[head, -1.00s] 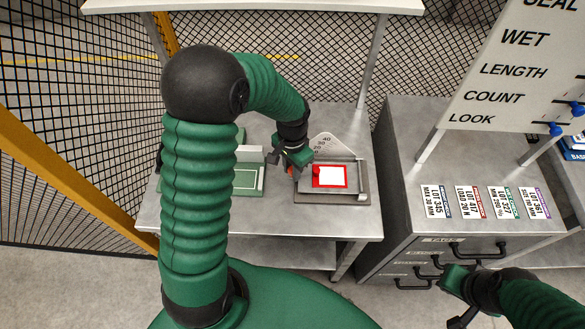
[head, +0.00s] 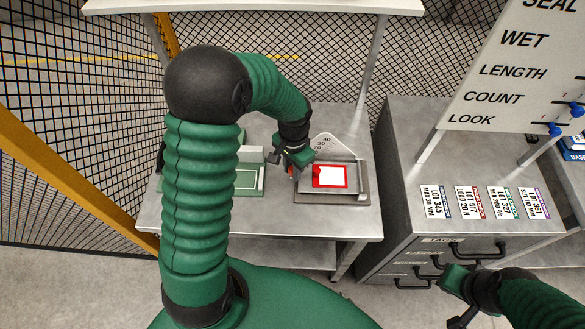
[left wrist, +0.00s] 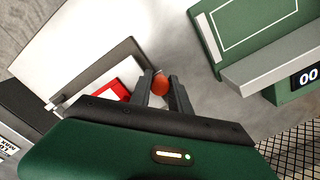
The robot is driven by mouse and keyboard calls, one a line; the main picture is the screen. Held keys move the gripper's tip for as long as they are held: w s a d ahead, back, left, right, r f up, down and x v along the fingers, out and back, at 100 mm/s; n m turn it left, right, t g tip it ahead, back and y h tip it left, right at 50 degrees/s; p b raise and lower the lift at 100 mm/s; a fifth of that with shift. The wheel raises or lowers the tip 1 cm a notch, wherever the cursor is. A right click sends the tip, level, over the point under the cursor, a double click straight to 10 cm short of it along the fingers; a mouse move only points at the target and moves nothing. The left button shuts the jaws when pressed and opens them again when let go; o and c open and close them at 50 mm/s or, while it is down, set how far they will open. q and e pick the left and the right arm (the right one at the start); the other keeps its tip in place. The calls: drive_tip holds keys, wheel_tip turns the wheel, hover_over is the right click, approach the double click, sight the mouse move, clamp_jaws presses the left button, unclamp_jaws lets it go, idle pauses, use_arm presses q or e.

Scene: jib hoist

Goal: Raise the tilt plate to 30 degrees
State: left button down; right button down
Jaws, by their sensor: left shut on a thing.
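The tilt plate (head: 354,172) is a grey plate on a stand on the left bench. It carries a white card with a red border (head: 330,176). Behind it stands a pale angle scale (head: 325,140), with 40 and 30 legible and lower marks partly hidden by my gripper. My left gripper (head: 290,167) is at the plate's left side. In the left wrist view its two fingers (left wrist: 163,90) are shut on a round orange-red knob (left wrist: 160,83) beside the plate (left wrist: 100,75). The plate's exact angle is unclear. My right gripper (head: 461,297) is low at the right, apart from everything.
A green device (head: 245,181) with a numeric display (left wrist: 308,76) stands just left of the plate. A drawer cabinet (head: 400,238) with several lot cards on top stands to the right, under a white sign board (head: 510,65). Wire mesh fencing closes the left and back.

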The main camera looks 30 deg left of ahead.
use_arm(q)
drive_tip(key=shift+g+y, duration=0.4)
drive_tip(key=shift+y, duration=0.5)
drive_tip(key=shift+w+d+r+p, duration=0.15)
drive_tip(key=shift+r+p, duration=0.5)
drive_tip(key=shift+r, duration=0.05)
drive_tip(key=shift+w+d+r+p, duration=0.1)
drive_tip(key=shift+d+r+p, duration=0.1)
drive_tip(key=shift+r+p, duration=0.5)
drive_tip(key=shift+w+d+r+p, duration=0.15)
drive_tip(key=shift+r+p, duration=0.4)
drive_tip(key=shift+r, duration=0.2)
drive_tip(key=shift+g+y, duration=0.6)
drive_tip(key=shift+y, duration=0.3)
drive_tip(key=shift+w+d+f+p+v, duration=0.1)
drive_tip(key=shift+d+p+v, duration=0.05)
drive_tip(key=shift+p+v, duration=0.75)
drive_tip(key=shift+w+d+f+p+v, duration=0.1)
drive_tip(key=shift+w+p+v, duration=0.05)
drive_tip(key=shift+p+v, duration=0.8)
drive_tip(key=shift+w+d+p+v, duration=0.15)
drive_tip(key=shift+p+v, duration=0.55)
drive_tip(key=shift+v, duration=0.35)
drive_tip(key=c, duration=1.2)
unclamp_jaws()
drive_tip(key=shift+d, duration=0.1)
